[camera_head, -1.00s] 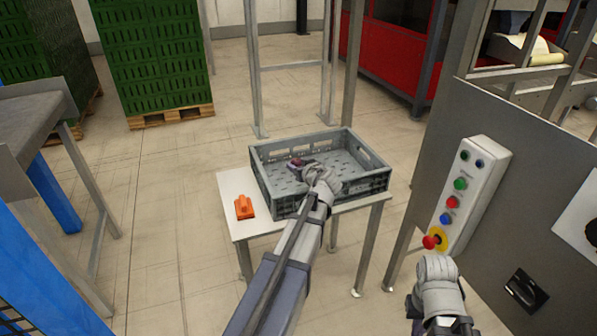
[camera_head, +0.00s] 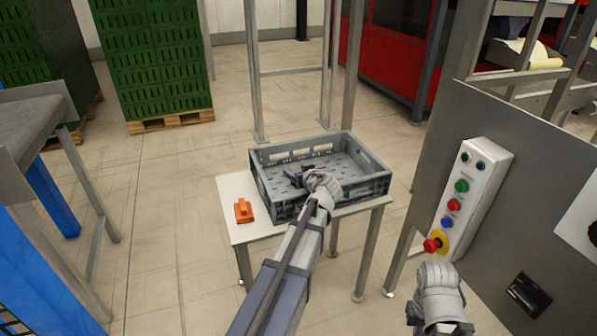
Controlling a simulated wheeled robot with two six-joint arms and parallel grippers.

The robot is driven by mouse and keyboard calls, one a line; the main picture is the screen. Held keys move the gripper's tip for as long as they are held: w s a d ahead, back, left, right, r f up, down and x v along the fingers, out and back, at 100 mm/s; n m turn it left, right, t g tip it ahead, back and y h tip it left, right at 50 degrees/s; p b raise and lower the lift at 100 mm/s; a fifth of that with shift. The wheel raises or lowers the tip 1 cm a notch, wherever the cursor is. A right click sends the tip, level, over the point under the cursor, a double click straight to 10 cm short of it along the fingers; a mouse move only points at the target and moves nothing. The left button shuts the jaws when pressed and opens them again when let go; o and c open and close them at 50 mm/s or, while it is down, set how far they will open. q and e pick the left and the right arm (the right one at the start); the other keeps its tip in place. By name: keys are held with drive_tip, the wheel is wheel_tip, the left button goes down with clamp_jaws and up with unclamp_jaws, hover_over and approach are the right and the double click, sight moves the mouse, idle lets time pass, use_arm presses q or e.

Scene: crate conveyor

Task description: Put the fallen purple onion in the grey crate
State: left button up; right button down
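The grey crate (camera_head: 374,186) stands open on a small white table. My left gripper (camera_head: 297,172) reaches over the crate's near left part. Its dark fingers look spread apart, with no purple visible between them. I cannot see the purple onion in this view; my gripper and wrist or the crate wall may hide it. My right gripper (camera_head: 413,312) is low at the right, beside the grey machine panel and away from the crate. Its fingers are too little seen to tell their state.
An orange object (camera_head: 243,211) lies on the white table (camera_head: 236,187) left of the crate. A control box (camera_head: 472,190) with several buttons is on the grey panel at the right. A metal frame rises behind the crate. Open floor lies to the left.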

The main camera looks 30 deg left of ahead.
use_arm(q)
drive_tip(key=shift+s, duration=0.1)
drive_tip(key=shift+r+p, duration=0.45)
drive_tip(key=shift+p, duration=0.2)
drive_tip(key=p+v, duration=0.4)
drive_tip(key=v, duration=0.8)
drive_tip(key=shift+r+p, duration=0.15)
drive_tip(key=shift+p, duration=0.15)
